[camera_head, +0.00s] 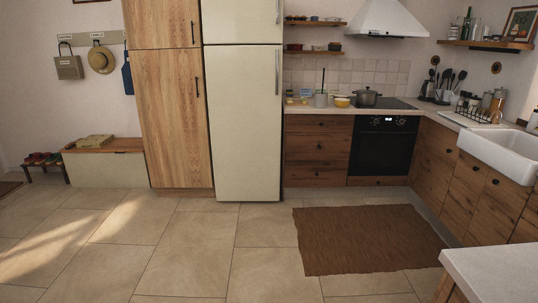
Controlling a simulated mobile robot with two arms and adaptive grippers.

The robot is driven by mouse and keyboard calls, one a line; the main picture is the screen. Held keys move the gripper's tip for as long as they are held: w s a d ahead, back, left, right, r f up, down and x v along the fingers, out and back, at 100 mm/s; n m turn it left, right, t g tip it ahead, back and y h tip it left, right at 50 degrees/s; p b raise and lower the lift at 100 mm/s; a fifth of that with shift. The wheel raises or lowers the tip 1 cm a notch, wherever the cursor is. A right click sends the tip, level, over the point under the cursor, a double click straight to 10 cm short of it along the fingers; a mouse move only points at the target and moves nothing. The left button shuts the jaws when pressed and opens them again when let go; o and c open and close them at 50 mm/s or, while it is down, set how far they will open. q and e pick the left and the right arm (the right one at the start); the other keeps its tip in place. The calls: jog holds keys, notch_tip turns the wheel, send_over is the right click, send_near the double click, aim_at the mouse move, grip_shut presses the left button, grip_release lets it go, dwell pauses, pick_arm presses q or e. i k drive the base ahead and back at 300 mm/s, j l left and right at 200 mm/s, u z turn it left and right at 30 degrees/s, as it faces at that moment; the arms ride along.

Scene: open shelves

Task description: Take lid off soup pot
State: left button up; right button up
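A dark grey pot (367,98) stands on the black stovetop (395,103), set in the far counter above the black oven. A lid (367,91) appears to sit on top of it; the pot is small and far off in this view. Neither of my grippers shows in the head view, so their state cannot be seen.
A brown rug (368,240) lies before the oven (383,147). A white counter corner (495,272) juts in at the lower right. A white sink (497,153) is on the right. The tiled floor (190,250) is clear at the left and middle.

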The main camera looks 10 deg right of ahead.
aim_at(364, 99)
jog(key=i+z, duration=0.15)
jog(key=i, duration=0.8)
jog(key=i+z, duration=0.2)
jog(key=i, duration=0.75)
jog(key=i+l+z, duration=0.1)
jog(key=i+z, duration=0.25)
jog(key=i, duration=0.55)
jog(key=i+j+z, duration=0.15)
jog(key=i+z, duration=0.15)
jog(key=i, duration=0.55)
jog(key=i+l+u, duration=0.15)
jog(key=i, duration=0.3)
jog(key=i+l+u, duration=0.15)
jog(key=i+l, duration=0.2)
jog(key=i, duration=0.1)
